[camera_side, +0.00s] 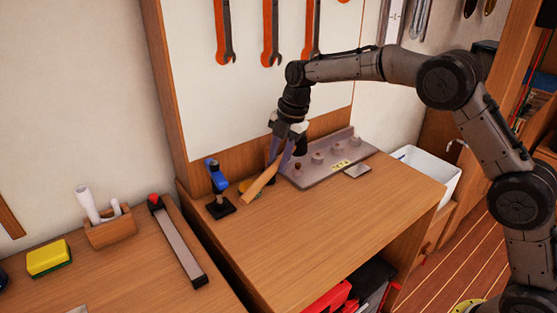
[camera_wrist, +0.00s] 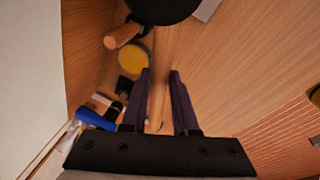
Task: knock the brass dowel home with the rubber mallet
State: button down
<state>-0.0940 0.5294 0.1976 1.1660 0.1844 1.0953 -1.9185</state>
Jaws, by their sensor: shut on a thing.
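My gripper (camera_side: 279,162) is above the bench near the left end of a grey metal plate. It is shut on the wooden handle of the rubber mallet (camera_side: 261,186). In the wrist view the handle runs between my two fingers (camera_wrist: 160,78), and the mallet's black head (camera_wrist: 163,8) is at the top edge. In the side view the black head is just right of my fingers, above the plate's left end. A small reddish-brown peg (camera_side: 298,167) stands below it; I cannot tell whether it is the brass dowel. A tan cylinder (camera_wrist: 122,35) shows beside the head.
The grey plate (camera_side: 320,171) bears several round knobs and a yellow label. A blue-topped tool on a black base (camera_side: 218,188) stands left of the mallet. A yellow disc (camera_wrist: 133,57) lies near the handle. A small grey block (camera_side: 357,171) lies right; the front bench is clear.

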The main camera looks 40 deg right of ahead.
jog(key=x, duration=0.3)
jog(key=d+x, duration=0.1)
jog(key=x, duration=0.1)
jog(key=shift+s+f, duration=0.3)
jog(key=shift+s, duration=0.1)
jog(key=shift+w+a+v, duration=0.15)
jog(key=shift+a+v, duration=0.05)
jog(key=shift+v, duration=1)
jog(key=shift+w+a+v, duration=0.2)
jog(key=shift+v, duration=1)
jog(key=shift+w+a+v, duration=0.15)
jog(key=shift+a+v, duration=0.05)
jog(key=shift+v, duration=1)
jog(key=shift+a+r, duration=0.1)
jog(key=shift+r, duration=0.1)
